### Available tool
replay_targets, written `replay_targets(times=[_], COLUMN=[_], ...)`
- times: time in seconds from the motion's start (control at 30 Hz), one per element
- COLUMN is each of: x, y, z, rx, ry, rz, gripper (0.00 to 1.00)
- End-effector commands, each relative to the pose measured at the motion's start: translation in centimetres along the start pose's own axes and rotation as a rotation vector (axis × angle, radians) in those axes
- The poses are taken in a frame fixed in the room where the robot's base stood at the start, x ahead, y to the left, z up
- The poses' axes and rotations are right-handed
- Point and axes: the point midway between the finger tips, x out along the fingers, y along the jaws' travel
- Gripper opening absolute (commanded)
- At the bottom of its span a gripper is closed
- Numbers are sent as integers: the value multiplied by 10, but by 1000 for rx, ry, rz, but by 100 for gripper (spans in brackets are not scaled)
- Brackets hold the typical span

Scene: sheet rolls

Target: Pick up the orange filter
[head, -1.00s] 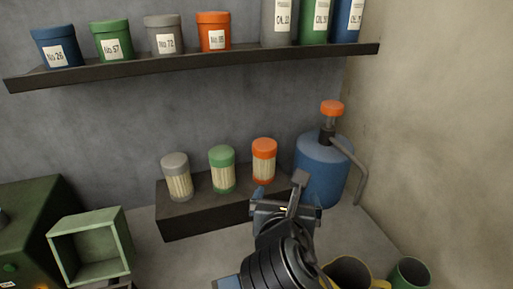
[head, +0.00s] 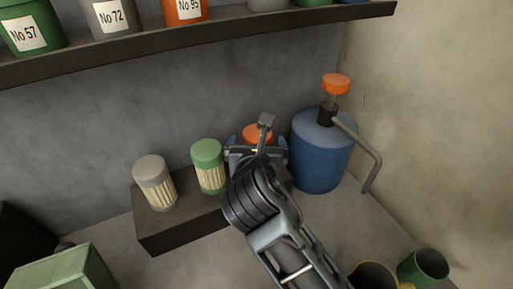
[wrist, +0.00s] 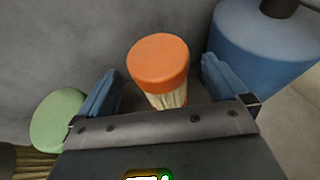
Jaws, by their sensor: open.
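The orange filter (wrist: 159,62) has an orange cap and a pale pleated body. In the wrist view it stands upright between the two blue fingers of my gripper (wrist: 160,88), a gap on each side. In the head view only the top of the orange filter (head: 257,132) shows; my gripper (head: 256,150) hides its body. My gripper is open and holds nothing. The filter stands at the right end of a dark block (head: 180,225).
A green filter (head: 208,165) stands just left of my gripper, and a grey filter (head: 154,180) further left. A blue tank (head: 320,152) with an orange cap and bent pipe stands close on the right. A shelf (head: 200,38) with canisters hangs above. Mugs (head: 423,266) are at front right.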

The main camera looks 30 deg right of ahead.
Motion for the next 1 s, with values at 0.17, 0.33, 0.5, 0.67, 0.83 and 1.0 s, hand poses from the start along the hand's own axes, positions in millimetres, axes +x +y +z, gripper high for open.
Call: replay_targets(times=[0.17, 0.33, 0.5, 0.67, 0.83, 1.0], x=[26, 35, 35, 35, 35, 35], y=[0, 0, 0, 0, 0, 0], z=[0, -1, -1, -1, -1, -1], rx=[1, 2, 1, 1, 1, 1], ry=[1, 0, 0, 0, 0, 0], rz=[-1, 0, 0, 0, 0, 0], gripper=[100, 100, 100, 87, 70, 54])
